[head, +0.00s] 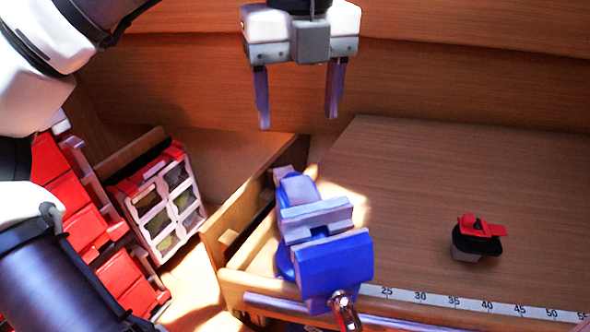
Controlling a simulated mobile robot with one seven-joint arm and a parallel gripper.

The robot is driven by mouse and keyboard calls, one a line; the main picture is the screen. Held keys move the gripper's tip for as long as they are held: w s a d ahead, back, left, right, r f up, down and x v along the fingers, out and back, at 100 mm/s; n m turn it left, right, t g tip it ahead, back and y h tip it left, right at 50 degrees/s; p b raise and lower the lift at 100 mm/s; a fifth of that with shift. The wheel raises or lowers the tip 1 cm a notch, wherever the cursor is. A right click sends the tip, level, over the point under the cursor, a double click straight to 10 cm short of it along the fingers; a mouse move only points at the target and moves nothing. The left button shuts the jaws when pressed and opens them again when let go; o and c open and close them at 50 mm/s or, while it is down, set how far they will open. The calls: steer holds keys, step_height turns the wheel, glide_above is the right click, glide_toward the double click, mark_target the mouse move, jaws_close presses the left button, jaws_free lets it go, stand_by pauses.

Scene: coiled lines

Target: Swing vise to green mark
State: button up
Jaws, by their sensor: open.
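The blue vise (335,262) stands at the near left corner of the wooden bench. It has grey jaws and a metal screw handle (345,312) at its near end. I see no green mark on or around the vise; its base is mostly hidden by its own body. My gripper (298,122) is open and empty, fingers pointing down. It hangs above and behind the vise in the picture, apart from it.
A measuring strip (455,301) runs along the bench's near edge. A small black and red object (478,238) sits on the bench at right. A red and white organizer case (160,203) and red bins (75,200) stand at left. The bench's middle is clear.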

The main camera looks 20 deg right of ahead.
mark_target(300, 184)
step_height(300, 184, down, 12)
steer(key=shift+r+p, duration=0.1)
steer(key=shift+p, duration=0.95)
steer(key=shift+c, duration=0.2)
steer(key=c, duration=1.3)
steer(key=shift+d+b, duration=0.1)
steer(key=shift+b, duration=0.35)
steer(key=shift+c, duration=0.2)
steer(key=shift+m+b, duration=0.3)
steer(key=shift+b, duration=0.05)
steer(key=shift+d, duration=0.1)
steer(key=o, duration=1.4)
